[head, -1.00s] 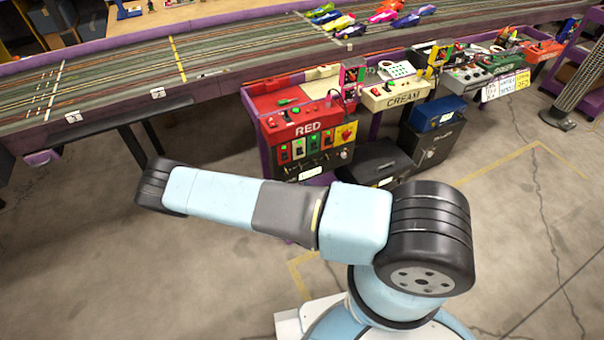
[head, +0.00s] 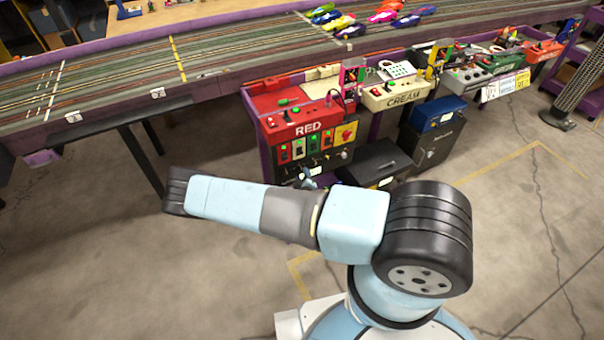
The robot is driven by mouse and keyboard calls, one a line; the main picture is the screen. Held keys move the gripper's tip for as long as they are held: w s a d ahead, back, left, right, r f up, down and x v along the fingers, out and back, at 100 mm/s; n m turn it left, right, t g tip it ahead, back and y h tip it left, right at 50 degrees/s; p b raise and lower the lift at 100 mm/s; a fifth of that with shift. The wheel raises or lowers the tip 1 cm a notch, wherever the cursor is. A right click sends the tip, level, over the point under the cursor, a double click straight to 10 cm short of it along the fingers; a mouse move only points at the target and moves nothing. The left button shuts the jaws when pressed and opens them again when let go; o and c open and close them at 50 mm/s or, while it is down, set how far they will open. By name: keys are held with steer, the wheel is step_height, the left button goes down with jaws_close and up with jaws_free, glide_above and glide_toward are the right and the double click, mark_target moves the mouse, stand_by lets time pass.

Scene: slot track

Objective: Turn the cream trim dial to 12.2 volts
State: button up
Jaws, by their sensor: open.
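The cream driver station (head: 380,100), marked CREAM, stands along the near side of the track, right of the red station. I cannot make out its trim dial or any volt reading at this size. My arm crosses the foreground, left of and below the cream station. A small blue-grey part shows just above my forearm, in front of the red station's lower panel. I cannot tell whether it belongs to my gripper. No gripper fingers can be made out; the end of my arm is hidden behind its own links.
The red station (head: 290,118) with its switch panel stands left of the cream one. A blue box (head: 438,113) sits on a black case (head: 430,150) below right of the cream station. A low black box (head: 375,165) stands on the floor. Cars are on the track.

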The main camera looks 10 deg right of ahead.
mark_target(301, 170)
steer(key=shift+x, duration=1.6)
steer(key=shift+c, duration=0.3)
jaws_close()
